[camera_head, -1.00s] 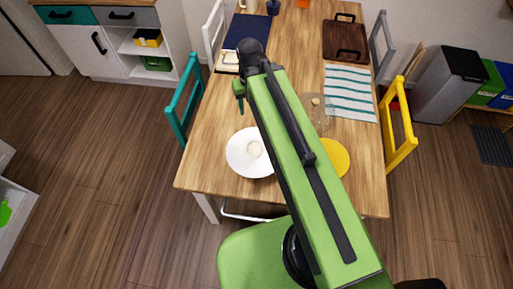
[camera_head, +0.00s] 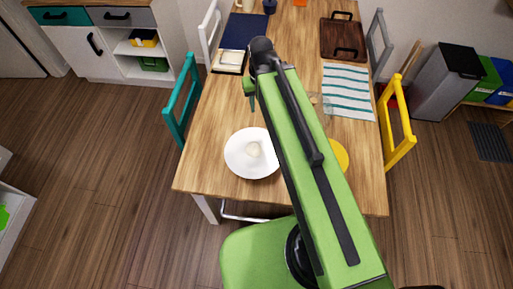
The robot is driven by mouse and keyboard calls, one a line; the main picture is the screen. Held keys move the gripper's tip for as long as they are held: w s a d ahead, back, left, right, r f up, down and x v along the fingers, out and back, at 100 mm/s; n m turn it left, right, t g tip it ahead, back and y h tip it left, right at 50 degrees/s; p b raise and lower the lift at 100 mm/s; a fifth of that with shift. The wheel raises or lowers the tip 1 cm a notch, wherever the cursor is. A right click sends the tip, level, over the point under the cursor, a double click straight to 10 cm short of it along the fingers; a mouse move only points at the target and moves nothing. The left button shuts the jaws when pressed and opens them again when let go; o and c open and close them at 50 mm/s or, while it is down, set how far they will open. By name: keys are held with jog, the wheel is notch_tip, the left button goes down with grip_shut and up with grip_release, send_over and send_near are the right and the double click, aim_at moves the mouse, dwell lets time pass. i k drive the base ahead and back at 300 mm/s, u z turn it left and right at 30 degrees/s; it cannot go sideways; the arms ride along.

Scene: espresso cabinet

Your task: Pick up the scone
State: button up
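A small pale, rounded thing that looks like the scone (camera_head: 254,149) lies on a white plate (camera_head: 238,165) near the front edge of the wooden table. My green arm reaches out over the table to the right of the plate. The visible tip of my gripper (camera_head: 252,103) points down at the arm's far end, beyond the plate and apart from the scone. The fingers are small and partly hidden by the arm, so their opening cannot be made out.
A yellow plate (camera_head: 340,156) is partly hidden behind my arm. A striped cloth (camera_head: 348,92), a brown tray (camera_head: 343,38), a dark blue mat (camera_head: 245,31) and a framed pale item (camera_head: 229,61) lie farther back. Teal (camera_head: 181,103) and yellow (camera_head: 398,130) chairs flank the table.

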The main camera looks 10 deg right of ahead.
aim_at(253, 149)
jog(key=z, duration=0.1)
jog(key=k, duration=1.75)
jog(key=u, duration=1.1)
jog(key=i, duration=1.7)
jog(key=u, duration=0.05)
